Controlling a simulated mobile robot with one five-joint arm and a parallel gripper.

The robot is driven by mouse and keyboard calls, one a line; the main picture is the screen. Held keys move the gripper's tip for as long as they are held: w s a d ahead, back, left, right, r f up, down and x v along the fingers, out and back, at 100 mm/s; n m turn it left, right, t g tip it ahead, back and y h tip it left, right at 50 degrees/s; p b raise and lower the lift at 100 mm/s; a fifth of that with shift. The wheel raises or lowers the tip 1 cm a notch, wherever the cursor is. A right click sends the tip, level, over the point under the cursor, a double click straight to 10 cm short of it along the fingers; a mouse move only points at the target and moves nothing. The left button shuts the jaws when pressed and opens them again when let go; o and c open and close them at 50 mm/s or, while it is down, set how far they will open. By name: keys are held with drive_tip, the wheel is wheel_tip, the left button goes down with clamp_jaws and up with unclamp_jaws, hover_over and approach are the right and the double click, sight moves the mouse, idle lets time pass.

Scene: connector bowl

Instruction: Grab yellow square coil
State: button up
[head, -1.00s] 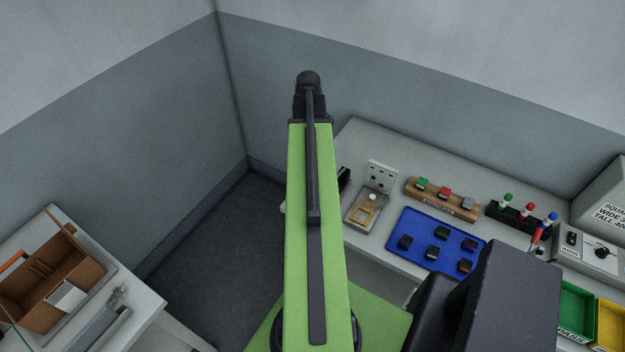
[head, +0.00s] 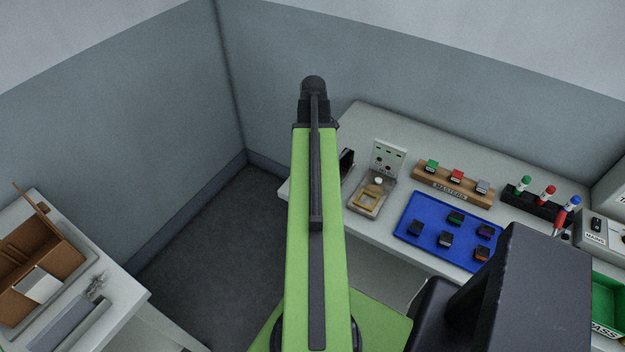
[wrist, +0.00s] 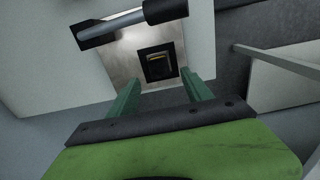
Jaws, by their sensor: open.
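A yellow square frame (head: 368,198), which looks like the coil, lies on a grey plate at the left part of the far table in the head view. In the wrist view a dark square piece with a yellowish edge (wrist: 158,58) sits on a shiny metal plate (wrist: 128,61). I cannot tell whether it is the same thing. My gripper (wrist: 160,81) is open, with its two green fingers apart and nothing between them. The dark piece shows beyond the fingertips. In the head view my arm hides the gripper.
A blue tray (head: 412,228) with several small dark connectors stands right of the plate. Behind are a white panel (head: 388,157), a wooden connector block (head: 428,184) and markers (head: 549,192). A grey-handled black tool (wrist: 124,22) crosses above the metal plate. A brown box stands lower left.

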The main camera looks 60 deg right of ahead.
drive_tip(key=f+b, duration=0.5)
drive_tip(key=shift+s+f, duration=0.2)
drive_tip(key=shift+s, duration=0.05)
drive_tip(key=shift+r, duration=0.15)
drive_tip(key=shift+c, duration=0.5)
clamp_jaws()
